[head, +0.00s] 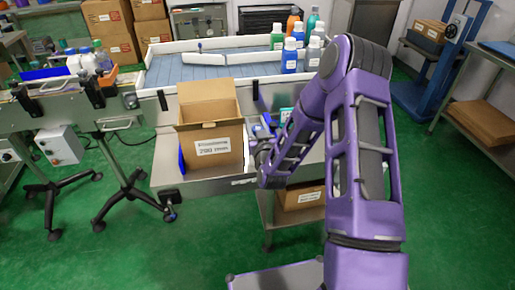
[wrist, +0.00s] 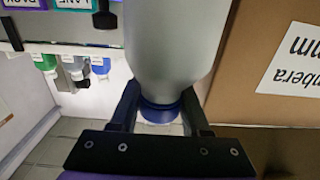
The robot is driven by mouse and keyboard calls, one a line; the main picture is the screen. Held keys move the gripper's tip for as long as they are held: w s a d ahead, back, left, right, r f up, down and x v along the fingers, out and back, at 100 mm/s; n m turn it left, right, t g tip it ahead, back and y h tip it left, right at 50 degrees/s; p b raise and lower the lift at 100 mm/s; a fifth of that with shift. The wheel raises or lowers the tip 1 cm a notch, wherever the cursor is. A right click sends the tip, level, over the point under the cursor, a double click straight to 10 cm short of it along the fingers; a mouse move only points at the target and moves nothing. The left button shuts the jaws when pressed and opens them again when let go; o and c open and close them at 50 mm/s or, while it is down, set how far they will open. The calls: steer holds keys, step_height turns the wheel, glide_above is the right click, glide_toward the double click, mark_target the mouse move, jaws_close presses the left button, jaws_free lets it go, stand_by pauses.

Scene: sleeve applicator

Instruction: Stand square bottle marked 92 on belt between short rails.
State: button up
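In the wrist view, which looks upside down, a grey bottle (wrist: 177,40) with a blue cap (wrist: 160,112) sits between the fingers of my gripper (wrist: 160,95). The fingertips appear to press on it at the shoulder, just by the cap. No number shows on it, and its base is out of frame. In the head view my gripper is largely hidden behind my arm, beside the open carton, and I cannot make out the held bottle. A conveyor (head: 60,106) with metal sides and black rail brackets stands at the left.
An open cardboard box (head: 212,132) stands just left of my gripper and fills the right of the wrist view. A grey-blue surface with white borders (head: 180,70) lies behind. Several bottles (head: 289,55) stand at its right end, others (head: 88,62) on the left conveyor.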

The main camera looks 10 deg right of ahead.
jaws_close()
stand_by(1.0)
